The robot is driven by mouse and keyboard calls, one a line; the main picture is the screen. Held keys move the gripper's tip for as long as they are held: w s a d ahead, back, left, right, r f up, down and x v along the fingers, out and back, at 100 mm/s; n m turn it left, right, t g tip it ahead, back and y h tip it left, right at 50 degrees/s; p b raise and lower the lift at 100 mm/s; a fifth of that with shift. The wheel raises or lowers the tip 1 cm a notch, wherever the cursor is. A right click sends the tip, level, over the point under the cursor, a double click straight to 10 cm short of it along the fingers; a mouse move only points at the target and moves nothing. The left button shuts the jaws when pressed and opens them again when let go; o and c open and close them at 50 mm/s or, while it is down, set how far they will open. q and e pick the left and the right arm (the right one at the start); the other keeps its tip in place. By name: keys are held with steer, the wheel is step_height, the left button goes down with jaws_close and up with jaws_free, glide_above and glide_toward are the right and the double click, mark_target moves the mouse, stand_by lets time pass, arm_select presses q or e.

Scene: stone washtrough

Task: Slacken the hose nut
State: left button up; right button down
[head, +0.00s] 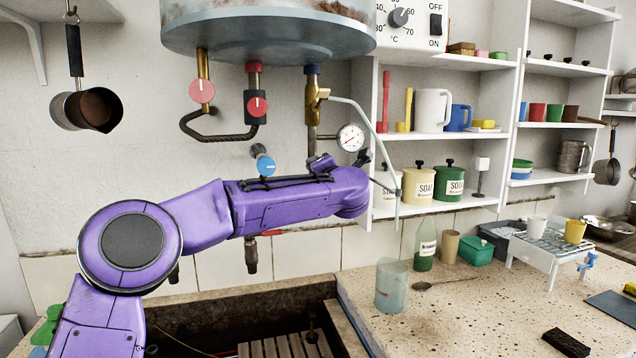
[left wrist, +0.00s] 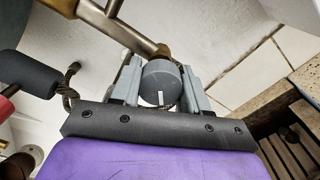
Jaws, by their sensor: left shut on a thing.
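My left gripper (left wrist: 161,84) is shut on a round grey nut (left wrist: 162,74) with a small white mark, held between its two grey fingers in the left wrist view. A metal pipe (left wrist: 122,22) runs down to just above the nut. In the head view my purple left arm reaches right below the boiler, and its wrist hides the fingers and the nut. A pipe with a brass valve (head: 313,100) and blue collar comes down behind that wrist. A thin pale hose (head: 366,119) curves from the valve to the right and down. My right gripper is out of view.
Red-knobbed valves hang under the boiler (head: 265,30). A blue knob (head: 265,166) is just above my forearm. A glass jar (head: 391,286) and green bottle (head: 425,245) stand on the speckled counter (head: 470,320).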

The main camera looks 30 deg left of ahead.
arm_select(q)
steer(key=shift+a+r+n+b, duration=0.1)
steer(key=shift+r+n+b, duration=0.15)
steer(key=shift+n+b, duration=0.6)
steer(key=shift+r+n, duration=0.1)
steer(key=shift+n, duration=0.15)
steer(key=o, duration=1.1)
steer(key=shift+c, duration=0.2)
steer(key=shift+f, duration=0.2)
steer(key=shift+s+f, duration=0.1)
steer(key=b+v, duration=0.3)
steer(key=v, duration=0.7)
